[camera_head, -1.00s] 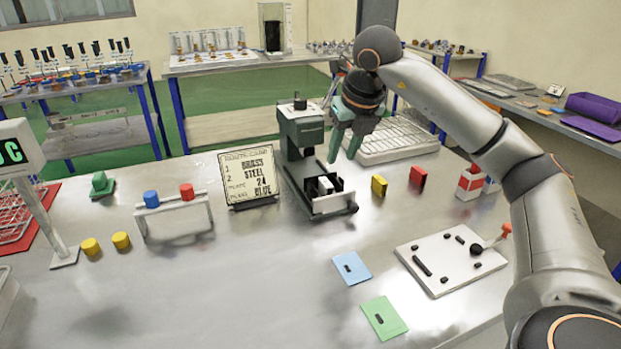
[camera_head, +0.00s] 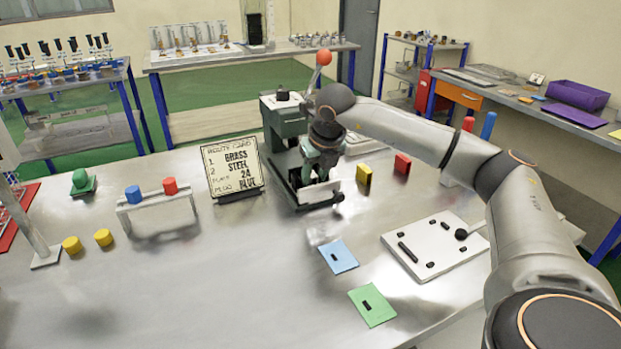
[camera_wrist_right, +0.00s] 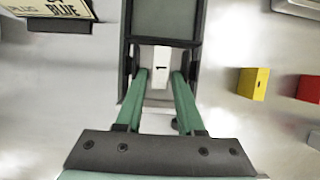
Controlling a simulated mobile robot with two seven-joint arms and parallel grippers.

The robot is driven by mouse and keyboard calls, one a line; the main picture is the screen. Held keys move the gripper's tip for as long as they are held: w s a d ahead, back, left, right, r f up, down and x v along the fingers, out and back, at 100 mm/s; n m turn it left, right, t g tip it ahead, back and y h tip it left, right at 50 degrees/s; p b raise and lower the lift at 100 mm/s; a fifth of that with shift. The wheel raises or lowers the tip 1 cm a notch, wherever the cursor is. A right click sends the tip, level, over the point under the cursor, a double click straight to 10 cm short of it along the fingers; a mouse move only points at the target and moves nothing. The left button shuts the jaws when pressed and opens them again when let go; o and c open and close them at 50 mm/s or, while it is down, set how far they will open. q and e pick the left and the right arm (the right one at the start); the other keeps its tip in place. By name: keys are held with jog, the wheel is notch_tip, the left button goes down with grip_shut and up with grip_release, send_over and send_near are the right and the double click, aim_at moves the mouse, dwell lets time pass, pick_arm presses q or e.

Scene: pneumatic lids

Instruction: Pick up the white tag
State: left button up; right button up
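The white tag (camera_wrist_right: 162,78) shows in the right wrist view as a pale block with a small dark mark, sitting in the dark green press-like device. My right gripper (camera_wrist_right: 160,76) is open, its two green fingers pointing down on either side of the tag, seemingly with a narrow gap to it. In the head view my right gripper (camera_head: 318,170) is over the front of the device (camera_head: 284,118) and mostly hides the tag. My left gripper is not in view.
A recipe card (camera_head: 233,168) stands left of the device. A yellow block (camera_head: 363,175) and a red block (camera_head: 402,163) stand to its right. Blue (camera_head: 338,256) and green (camera_head: 372,305) plates lie in front, beside a white board (camera_head: 432,247).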

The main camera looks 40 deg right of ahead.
grip_shut()
jog(key=shift+r, duration=0.1)
dwell(0.6)
